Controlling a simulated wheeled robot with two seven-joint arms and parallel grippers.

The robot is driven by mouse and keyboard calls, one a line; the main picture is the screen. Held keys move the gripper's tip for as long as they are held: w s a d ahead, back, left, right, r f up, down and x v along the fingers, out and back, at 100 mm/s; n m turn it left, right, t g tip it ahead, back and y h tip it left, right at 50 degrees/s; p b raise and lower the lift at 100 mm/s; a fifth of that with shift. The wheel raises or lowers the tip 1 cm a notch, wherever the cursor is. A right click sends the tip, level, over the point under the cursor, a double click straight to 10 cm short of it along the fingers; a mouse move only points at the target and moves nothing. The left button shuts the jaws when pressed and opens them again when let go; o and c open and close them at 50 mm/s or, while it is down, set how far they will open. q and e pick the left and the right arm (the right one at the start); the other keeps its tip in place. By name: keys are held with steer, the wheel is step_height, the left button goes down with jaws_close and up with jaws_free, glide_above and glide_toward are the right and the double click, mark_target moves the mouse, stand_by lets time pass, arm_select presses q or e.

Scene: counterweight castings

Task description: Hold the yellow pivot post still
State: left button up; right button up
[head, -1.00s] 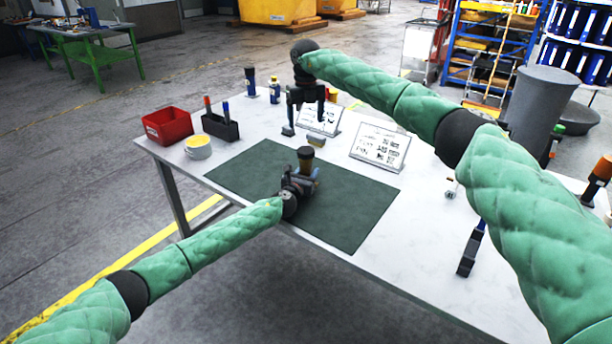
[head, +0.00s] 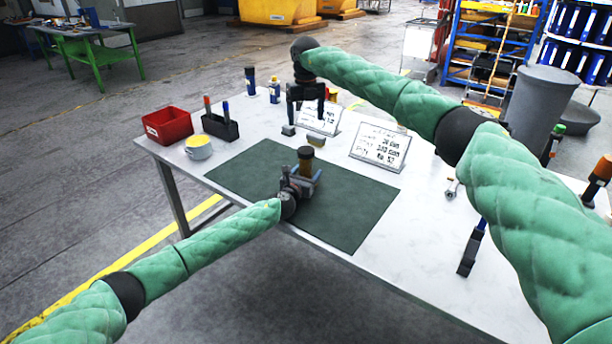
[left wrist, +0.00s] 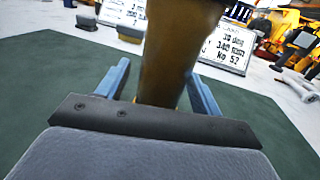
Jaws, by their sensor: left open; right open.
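The yellow pivot post (head: 305,167) stands upright on the dark green mat (head: 352,208) and has a dark top. In the left wrist view the post (left wrist: 176,55) rises between the two blue-grey fingers. My left gripper (head: 306,186) is open, with a finger on either side of the post and visible gaps in the wrist view. The post's foot is hidden behind the gripper body (left wrist: 150,122). My right gripper (head: 306,102) is open and empty, pointing down above the back of the table, behind the post.
A small tan-topped block (head: 316,140) and a dark-grey piece (head: 289,130) sit near the mat's back edge. Two sign plates (head: 380,147) stand behind the mat. A red bin (head: 167,125), a yellow-topped cup (head: 198,147) and a black holder (head: 220,127) are at left.

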arm_select(q)
steer(key=b+v, duration=0.1)
steer(key=v, duration=0.6)
stand_by(0.3)
